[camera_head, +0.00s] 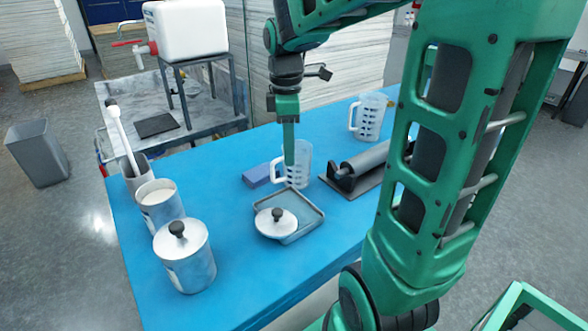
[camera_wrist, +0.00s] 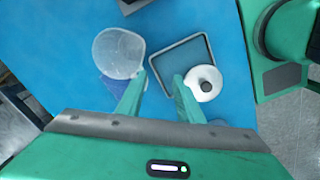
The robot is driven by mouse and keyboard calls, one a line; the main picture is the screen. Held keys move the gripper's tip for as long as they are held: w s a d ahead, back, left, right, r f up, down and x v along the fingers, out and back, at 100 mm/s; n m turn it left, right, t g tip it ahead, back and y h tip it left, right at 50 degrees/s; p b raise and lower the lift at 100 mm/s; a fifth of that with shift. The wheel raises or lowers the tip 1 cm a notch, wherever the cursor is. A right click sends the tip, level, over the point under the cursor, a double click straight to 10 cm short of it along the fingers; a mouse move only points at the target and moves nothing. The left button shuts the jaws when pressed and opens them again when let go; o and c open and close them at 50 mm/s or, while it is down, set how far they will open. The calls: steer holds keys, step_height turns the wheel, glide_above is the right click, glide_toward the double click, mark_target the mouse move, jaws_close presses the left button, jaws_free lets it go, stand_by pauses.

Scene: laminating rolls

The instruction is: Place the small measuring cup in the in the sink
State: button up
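The nearer translucent measuring cup (camera_head: 304,158) stands upright on the blue table and looks the smaller of two. It also shows in the wrist view (camera_wrist: 118,53), left of my fingertips. My gripper (camera_head: 289,160) points down at its handle side, overlapping the cup in the head view. In the wrist view my gripper (camera_wrist: 161,78) has its fingers apart with blue table between them; I cannot tell whether a finger touches the handle. The larger measuring cup (camera_head: 368,118) stands farther back. The grey metal sink unit (camera_head: 122,97) is at the far left, under the white tank.
A shallow grey tray (camera_head: 312,211) with a white lid (camera_head: 276,222) leaning in it sits close by. A blue block (camera_head: 257,176) lies beside the cup, and a roller (camera_head: 362,165) is to its right. Metal canisters (camera_head: 185,258) line the left edge. A white tank (camera_head: 186,30) stands above the sink.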

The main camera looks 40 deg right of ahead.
mark_target(273, 180)
steer(key=w+n, duration=0.1)
steer(key=w+a+n, duration=0.1)
steer(key=w, duration=0.1)
steer(key=w+n, duration=0.2)
steer(key=shift+a, duration=0.3)
steer(key=shift+w+f+n, duration=0.1)
steer(key=shift+f+n, duration=0.15)
steer(key=shift+n, duration=0.05)
steer(key=shift+a+f, duration=0.15)
steer(key=shift+f, duration=5.05)
jaws_close()
